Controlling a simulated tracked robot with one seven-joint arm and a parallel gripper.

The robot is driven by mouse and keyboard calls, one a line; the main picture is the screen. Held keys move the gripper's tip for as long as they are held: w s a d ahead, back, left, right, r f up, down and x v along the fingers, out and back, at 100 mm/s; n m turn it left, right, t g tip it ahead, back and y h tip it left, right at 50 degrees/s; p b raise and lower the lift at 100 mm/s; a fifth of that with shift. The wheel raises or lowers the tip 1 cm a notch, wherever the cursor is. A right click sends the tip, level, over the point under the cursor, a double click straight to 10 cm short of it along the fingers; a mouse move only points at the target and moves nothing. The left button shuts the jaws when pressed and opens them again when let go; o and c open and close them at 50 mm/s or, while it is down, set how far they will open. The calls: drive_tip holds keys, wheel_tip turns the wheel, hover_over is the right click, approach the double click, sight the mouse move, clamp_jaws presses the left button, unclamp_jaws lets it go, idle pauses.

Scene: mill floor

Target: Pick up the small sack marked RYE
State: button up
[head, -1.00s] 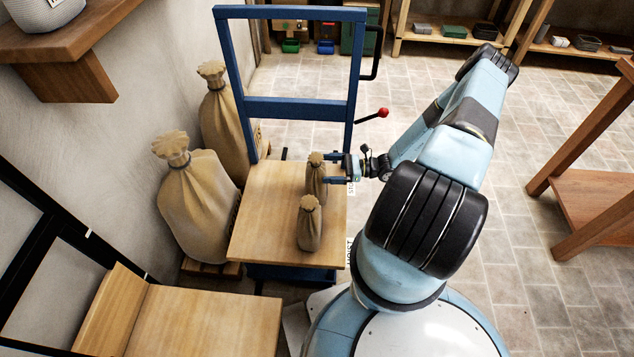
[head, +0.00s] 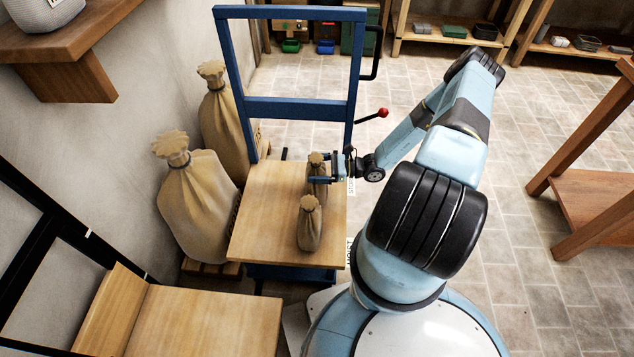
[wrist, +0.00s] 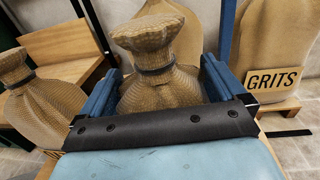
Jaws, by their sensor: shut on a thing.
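Two small tan sacks with tied necks stand on the wooden platform (head: 265,205) of a blue-framed cart. My gripper (head: 316,171) is shut on the far small sack (head: 317,189), with one finger on each side of it below the tied neck. In the wrist view this sack (wrist: 160,88) stands upright between the blue fingers. The near small sack (head: 309,228) stands just in front, apart from the fingers; it also shows at the left of the wrist view (wrist: 42,108). No RYE mark is readable on either small sack.
Two large sacks (head: 196,205) (head: 222,120) stand by the wall left of the cart; one carries a GRITS label (wrist: 274,80). The cart's blue frame (head: 300,107) rises behind the platform. A wooden bench (head: 205,322) is at the near left. The platform's left part is bare.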

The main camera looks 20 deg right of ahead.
drive_tip(key=c, duration=1)
drive_tip(key=shift+c, duration=0.5)
drive_tip(key=shift+r, duration=0.1)
